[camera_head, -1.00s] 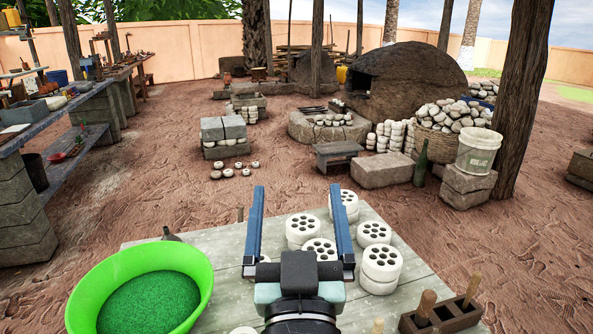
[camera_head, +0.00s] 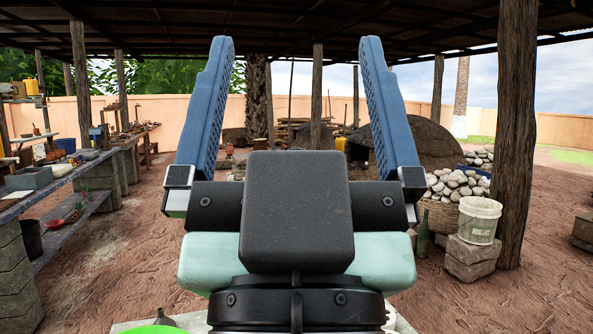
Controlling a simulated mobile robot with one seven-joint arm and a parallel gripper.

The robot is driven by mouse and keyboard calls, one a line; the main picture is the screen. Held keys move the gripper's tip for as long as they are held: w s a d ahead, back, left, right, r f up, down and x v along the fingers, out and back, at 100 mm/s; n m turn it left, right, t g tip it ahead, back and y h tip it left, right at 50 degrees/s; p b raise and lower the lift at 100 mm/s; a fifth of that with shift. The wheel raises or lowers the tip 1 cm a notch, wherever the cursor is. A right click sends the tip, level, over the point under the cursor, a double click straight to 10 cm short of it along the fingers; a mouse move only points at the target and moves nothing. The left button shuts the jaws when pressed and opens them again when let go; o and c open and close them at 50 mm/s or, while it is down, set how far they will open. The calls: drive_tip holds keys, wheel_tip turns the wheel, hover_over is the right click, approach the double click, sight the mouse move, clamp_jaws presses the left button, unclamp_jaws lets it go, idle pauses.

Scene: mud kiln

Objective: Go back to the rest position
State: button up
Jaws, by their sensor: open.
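My gripper (camera_head: 297,110) is large and close in the middle of the head view. Its two blue fingers stand upright and wide apart, with nothing between them. It is raised in front of the camera, and its dark and pale green body hides much of the middle of the yard. Only slivers of the worktable (camera_head: 402,325) show at the bottom edge, with a bit of the green bowl (camera_head: 155,329) at the lower left. The white pieces on the table are hidden or out of view.
A stone bench (camera_head: 62,172) runs along the left. A wooden post (camera_head: 516,130) stands at the right, beside a white bucket (camera_head: 478,220) on blocks and a basket of stones (camera_head: 440,213). The mud kiln (camera_head: 420,145) is behind, partly hidden. Bare earth lies between.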

wheel_tip(320, 180, up, 15)
drive_tip(key=p, duration=1.3)
drive_tip(key=shift+p, duration=0.4)
